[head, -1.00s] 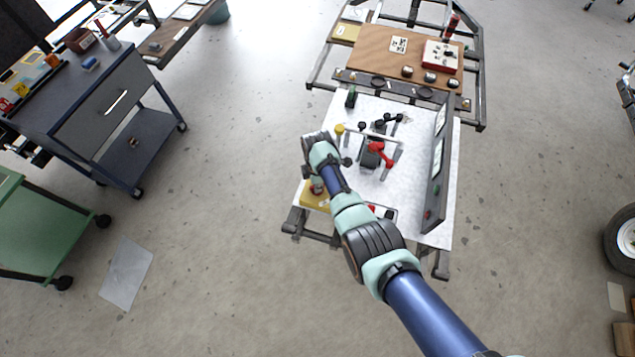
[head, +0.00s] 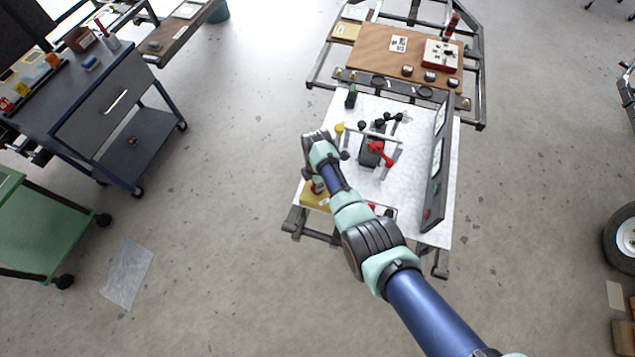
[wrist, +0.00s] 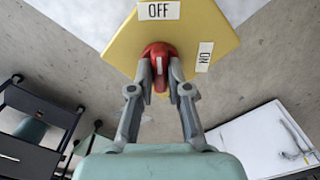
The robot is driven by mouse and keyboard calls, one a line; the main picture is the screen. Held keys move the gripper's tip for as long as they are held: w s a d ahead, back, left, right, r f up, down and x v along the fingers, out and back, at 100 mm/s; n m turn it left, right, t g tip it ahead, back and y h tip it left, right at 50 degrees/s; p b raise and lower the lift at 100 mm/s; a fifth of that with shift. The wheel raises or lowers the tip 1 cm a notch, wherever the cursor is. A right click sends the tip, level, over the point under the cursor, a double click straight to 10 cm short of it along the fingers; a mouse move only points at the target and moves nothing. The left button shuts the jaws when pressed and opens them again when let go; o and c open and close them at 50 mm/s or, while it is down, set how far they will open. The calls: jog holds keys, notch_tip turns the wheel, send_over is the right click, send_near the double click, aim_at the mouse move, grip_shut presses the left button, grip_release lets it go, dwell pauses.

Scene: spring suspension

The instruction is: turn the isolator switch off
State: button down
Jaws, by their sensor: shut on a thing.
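The isolator switch is a yellow plate (head: 314,200) at the near left edge of the white table, partly hidden by my arm. In the wrist view the plate (wrist: 208,32) carries an OFF label (wrist: 159,10) at the top and an ON label (wrist: 204,57) at the right. Its red knob (wrist: 158,50) stands at the middle of the plate. My gripper (wrist: 161,70) is shut on the knob, one finger on each side. Whether the knob points at OFF or ON is hard to tell. In the head view my arm covers most of the grip.
A grey device with a red lever (head: 377,150) stands right of my gripper on the white table (head: 335,110). A yellow-topped post (head: 339,129) is close by. An upright grey panel (head: 437,165) borders the right. Open floor lies to the left.

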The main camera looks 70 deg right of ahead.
jog(key=c, duration=1.1)
grip_release()
notch_tip(320, 180, up, 12)
jog(key=shift+r, duration=0.1)
